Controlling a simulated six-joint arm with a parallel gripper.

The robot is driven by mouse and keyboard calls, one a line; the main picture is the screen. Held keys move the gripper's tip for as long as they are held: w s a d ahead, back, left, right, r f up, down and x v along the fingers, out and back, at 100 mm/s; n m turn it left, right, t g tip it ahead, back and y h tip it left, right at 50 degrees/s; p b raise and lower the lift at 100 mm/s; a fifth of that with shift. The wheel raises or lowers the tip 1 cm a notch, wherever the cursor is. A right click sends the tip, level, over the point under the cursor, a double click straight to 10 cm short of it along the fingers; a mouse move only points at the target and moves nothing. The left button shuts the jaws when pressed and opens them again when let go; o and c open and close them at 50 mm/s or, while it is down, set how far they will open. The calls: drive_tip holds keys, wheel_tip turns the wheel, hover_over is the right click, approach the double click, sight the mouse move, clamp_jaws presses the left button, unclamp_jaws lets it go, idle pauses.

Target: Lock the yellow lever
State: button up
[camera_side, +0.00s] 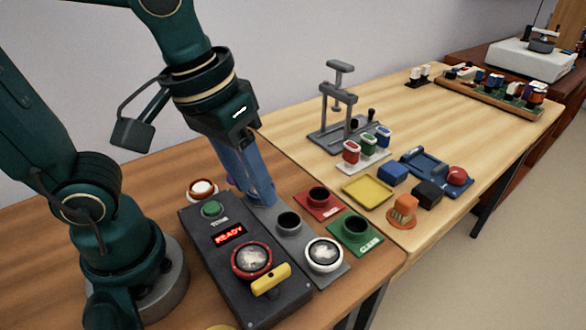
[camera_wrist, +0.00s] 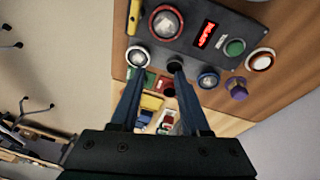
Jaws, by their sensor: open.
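The yellow lever (camera_side: 271,279) is a short rounded bar at the front right edge of the black control box (camera_side: 207,262), beside a red-ringed round gauge (camera_side: 252,258). In the wrist view the yellow lever (camera_wrist: 135,17) shows at the top, left of the gauge. My gripper (camera_side: 263,198) points down with blue fingers, behind and above the box, near the grey plate with a dark socket. In the wrist view my gripper (camera_wrist: 157,70) has its fingers apart with nothing held between them. It is clear of the lever, which lies nearer the side camera.
The display (camera_side: 228,234) reads READY, near a green button (camera_side: 212,209). A white-ringed gauge (camera_side: 324,254) and red (camera_side: 318,203) and green (camera_side: 355,229) socket plates stand right of the box. A yellow tray (camera_side: 367,190) and a grey clamp stand (camera_side: 338,110) are farther off.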

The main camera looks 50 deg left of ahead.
sight(271, 275)
drive_tip(key=d+f+g, duration=0.1)
drive_tip(key=d, duration=0.1)
drive_tip(key=s+d+f+m+g, duration=0.1)
drive_tip(key=d, duration=0.1)
drive_tip(key=d+f+m, duration=0.1)
drive_tip(key=d, duration=0.1)
drive_tip(key=shift+s+d+f+g+y, duration=0.25)
drive_tip(key=shift+s+f+g+y, duration=0.1)
drive_tip(key=shift+f+g+y, duration=0.05)
drive_tip(key=shift+s+f, duration=0.15)
drive_tip(key=shift+f, duration=2.45)
clamp_jaws()
